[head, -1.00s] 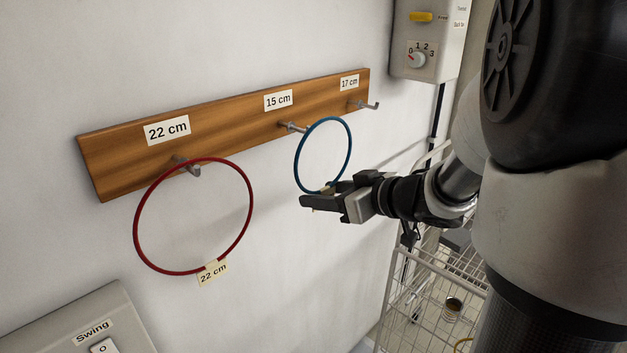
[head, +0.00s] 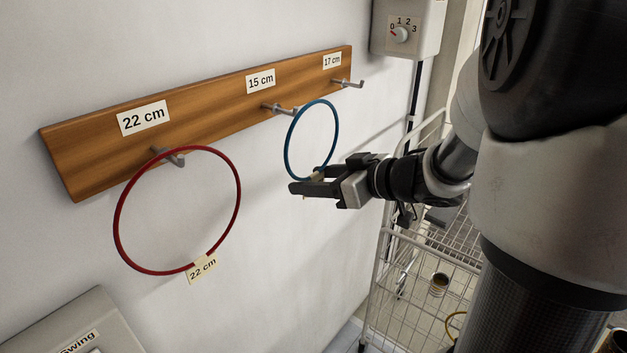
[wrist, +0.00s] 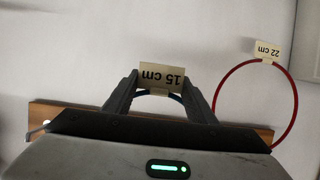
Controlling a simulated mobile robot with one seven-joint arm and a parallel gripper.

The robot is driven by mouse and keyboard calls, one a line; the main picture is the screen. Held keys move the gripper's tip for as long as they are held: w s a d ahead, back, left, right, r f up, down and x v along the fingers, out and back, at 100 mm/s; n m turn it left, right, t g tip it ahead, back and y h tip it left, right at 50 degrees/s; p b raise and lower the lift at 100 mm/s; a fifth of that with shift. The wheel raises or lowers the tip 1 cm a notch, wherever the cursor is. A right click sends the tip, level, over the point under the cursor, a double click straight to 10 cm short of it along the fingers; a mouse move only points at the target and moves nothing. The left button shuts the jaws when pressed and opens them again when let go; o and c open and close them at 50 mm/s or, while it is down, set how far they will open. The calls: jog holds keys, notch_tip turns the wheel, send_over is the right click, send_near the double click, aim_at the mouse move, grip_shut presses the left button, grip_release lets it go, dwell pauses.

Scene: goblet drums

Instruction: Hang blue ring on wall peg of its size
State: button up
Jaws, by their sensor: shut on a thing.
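The thin blue ring (head: 287,153) stands upright in front of the wall. My gripper (head: 303,183) is shut on its lower edge, at the tag. The wrist view shows the ring's tag (wrist: 162,77) upside down between the fingers, reading 15 cm. The wooden board (head: 215,110) carries pegs labelled 22 cm, 15 cm and 17 cm. The ring's upper left edge is at the tip of the 15 cm peg (head: 278,108) in the head view; I cannot tell whether the peg passes through it. The 17 cm peg (head: 347,83) is bare.
A red ring (head: 117,215) tagged 22 cm hangs on the 22 cm peg (head: 172,157), left of my gripper. A wire cart (head: 400,310) stands below right, and a dial box (head: 408,30) is on the wall above right. The wall below the board's middle is clear.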

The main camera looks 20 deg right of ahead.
jog(key=r+b+x, duration=0.1)
jog(key=b+x, duration=0.2)
jog(key=x, duration=0.4)
jog(key=shift+w+a, duration=0.3)
jog(key=shift+w, duration=0.1)
dwell(0.4)
jog(key=shift+f, duration=0.15)
dwell(0.4)
jog(key=o, duration=1.2)
